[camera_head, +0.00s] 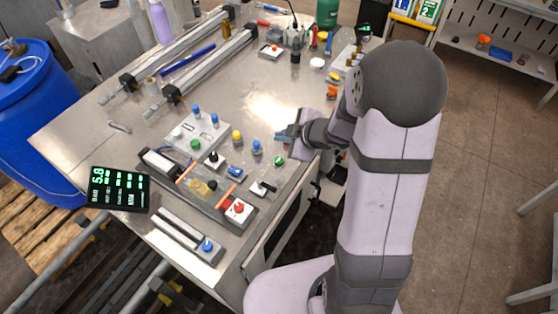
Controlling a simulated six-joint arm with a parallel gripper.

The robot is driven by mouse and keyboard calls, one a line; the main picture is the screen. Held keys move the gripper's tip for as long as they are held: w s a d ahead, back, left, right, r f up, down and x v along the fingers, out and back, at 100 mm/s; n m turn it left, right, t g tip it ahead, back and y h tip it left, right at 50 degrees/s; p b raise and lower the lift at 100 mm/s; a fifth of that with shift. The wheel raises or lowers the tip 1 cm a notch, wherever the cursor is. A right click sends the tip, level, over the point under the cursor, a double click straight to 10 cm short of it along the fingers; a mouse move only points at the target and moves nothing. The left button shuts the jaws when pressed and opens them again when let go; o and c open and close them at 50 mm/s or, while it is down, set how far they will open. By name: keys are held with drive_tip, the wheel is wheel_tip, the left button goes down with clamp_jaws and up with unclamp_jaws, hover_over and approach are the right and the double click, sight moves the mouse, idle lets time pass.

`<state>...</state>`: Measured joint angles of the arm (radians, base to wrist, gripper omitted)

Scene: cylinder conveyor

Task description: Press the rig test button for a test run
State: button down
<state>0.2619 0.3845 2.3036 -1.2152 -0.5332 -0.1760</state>
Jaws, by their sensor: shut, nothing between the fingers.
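My gripper (284,137) is shut and empty above the right part of the metal workbench (240,100), its fingers pointing left. Several buttons and knobs lie below and left of it. A green button (279,160) and a blue knob (256,148) are nearest. A yellow knob (237,137) is further left. A blue button (207,245) sits on the front rail unit. I cannot read which one is the rig test button.
A black display (118,190) with green digits stands at the bench's front left corner. Two long rails (210,65) cross the back left. A purple bottle (160,22) and a green container (327,14) stand at the back. The bench middle is clear.

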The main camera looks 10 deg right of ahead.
drive_tip(key=b, duration=0.6)
hover_over(282, 162)
wheel_tip(282, 162, down, 6)
drive_tip(key=shift+r, duration=0.1)
drive_tip(key=shift+f+b, duration=0.75)
drive_tip(key=shift+f, duration=0.35)
drive_tip(key=shift+s+f, duration=0.1)
drive_tip(key=shift+f, duration=0.05)
idle(0.7)
drive_tip(key=shift+f, duration=0.3)
